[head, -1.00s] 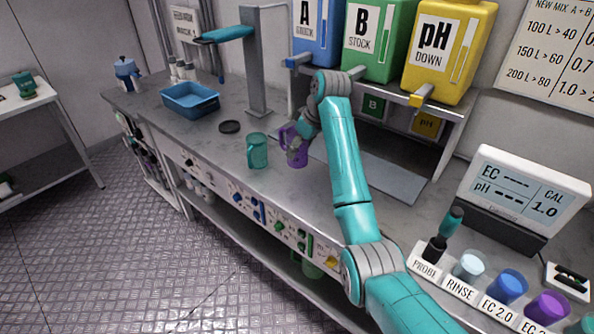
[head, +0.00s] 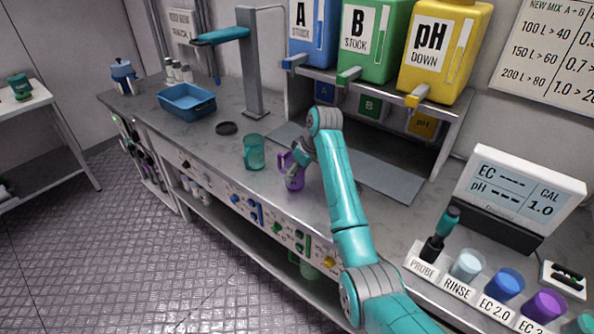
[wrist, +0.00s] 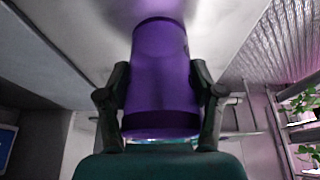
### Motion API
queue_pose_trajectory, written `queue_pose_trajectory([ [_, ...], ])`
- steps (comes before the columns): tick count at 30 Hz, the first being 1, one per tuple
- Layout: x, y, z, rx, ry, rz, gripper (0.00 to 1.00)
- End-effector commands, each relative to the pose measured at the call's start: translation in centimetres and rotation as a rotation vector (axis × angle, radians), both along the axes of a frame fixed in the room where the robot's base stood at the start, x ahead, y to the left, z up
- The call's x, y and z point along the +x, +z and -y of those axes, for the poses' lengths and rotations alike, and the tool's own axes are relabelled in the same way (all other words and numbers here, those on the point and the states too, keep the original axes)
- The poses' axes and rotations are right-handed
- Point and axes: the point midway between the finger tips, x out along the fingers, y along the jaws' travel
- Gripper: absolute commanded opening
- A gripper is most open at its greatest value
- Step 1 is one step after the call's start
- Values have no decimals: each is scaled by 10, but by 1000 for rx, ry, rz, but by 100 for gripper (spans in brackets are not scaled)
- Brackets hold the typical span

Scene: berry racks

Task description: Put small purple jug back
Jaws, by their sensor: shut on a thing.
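The small purple jug (head: 293,177) is at the front part of the grey counter in the head view. My gripper (head: 300,162) is shut on it from the right side. In the wrist view the purple jug (wrist: 163,80) sits between my two fingers (wrist: 160,100), which press on its sides. I cannot tell whether its base touches the counter or hangs just above it. A teal jug (head: 254,153) stands upright on the counter just left of it, apart from it.
A dark round disc (head: 227,128) and a blue tub (head: 187,103) are farther left. A grey stand (head: 252,80) rises behind. Blue, green and yellow tanks (head: 445,45) sit on a shelf above. Cups and a meter (head: 520,200) stand to the right.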

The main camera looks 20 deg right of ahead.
Motion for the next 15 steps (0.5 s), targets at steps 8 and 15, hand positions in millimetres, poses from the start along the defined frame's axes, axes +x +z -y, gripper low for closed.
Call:
queue_pose_trajectory([
  [8, 0, 0, 0, -1, 0, -1, 91],
  [15, 0, 3, 0, 1, 0, 1, 91],
])
